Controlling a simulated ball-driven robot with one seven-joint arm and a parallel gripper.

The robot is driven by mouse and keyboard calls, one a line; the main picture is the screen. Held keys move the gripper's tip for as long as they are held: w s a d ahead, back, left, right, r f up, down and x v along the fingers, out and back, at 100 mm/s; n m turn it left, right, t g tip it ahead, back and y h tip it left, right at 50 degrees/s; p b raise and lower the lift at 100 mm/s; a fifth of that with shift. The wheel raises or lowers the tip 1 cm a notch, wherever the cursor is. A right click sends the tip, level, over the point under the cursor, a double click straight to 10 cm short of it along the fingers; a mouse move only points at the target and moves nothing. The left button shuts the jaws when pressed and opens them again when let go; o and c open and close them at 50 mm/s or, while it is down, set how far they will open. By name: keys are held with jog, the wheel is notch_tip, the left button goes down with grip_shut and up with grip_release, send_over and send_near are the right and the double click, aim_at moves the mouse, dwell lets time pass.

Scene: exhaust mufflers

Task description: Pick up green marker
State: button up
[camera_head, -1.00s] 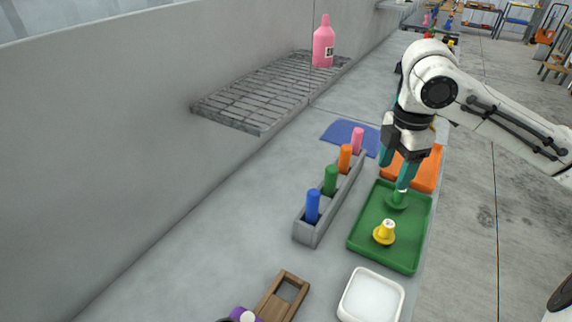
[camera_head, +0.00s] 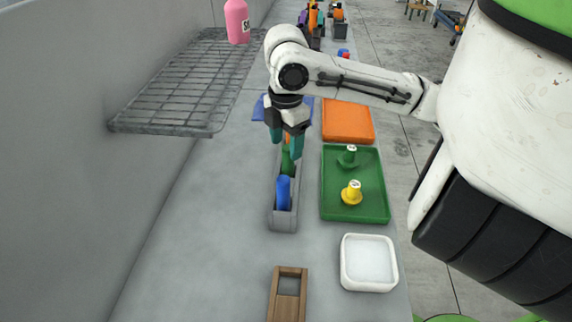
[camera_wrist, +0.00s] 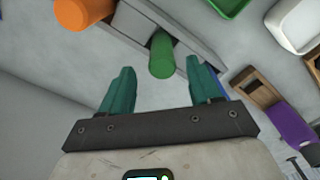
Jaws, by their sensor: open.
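The green marker (camera_head: 287,162) is a green cylinder standing in a long grey rack (camera_head: 284,222), between a blue marker (camera_head: 283,192) and an orange one (camera_head: 287,139). In the wrist view the green marker (camera_wrist: 162,55) shows end-on, just beyond and between the fingertips. My gripper (camera_head: 287,146) has teal fingers and is open and empty over the rack. It hides part of the orange marker and the rack's far end. In the wrist view the orange marker (camera_wrist: 82,12) is at the upper left.
Right of the rack lies a green tray (camera_head: 328,205) with a green stamp-like piece (camera_head: 348,157) and a yellow one (camera_head: 351,193). A white dish (camera_head: 347,285), a wooden frame (camera_head: 289,271) and an orange mat (camera_head: 348,120) lie nearby. A wire shelf (camera_head: 185,85) juts from the left wall.

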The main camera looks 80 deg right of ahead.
aim_at(288, 157)
jog(key=shift+s+f, duration=0.2)
jog(key=shift+f, duration=2.45)
jog(key=shift+c, duration=0.4)
jog(key=c, duration=1)
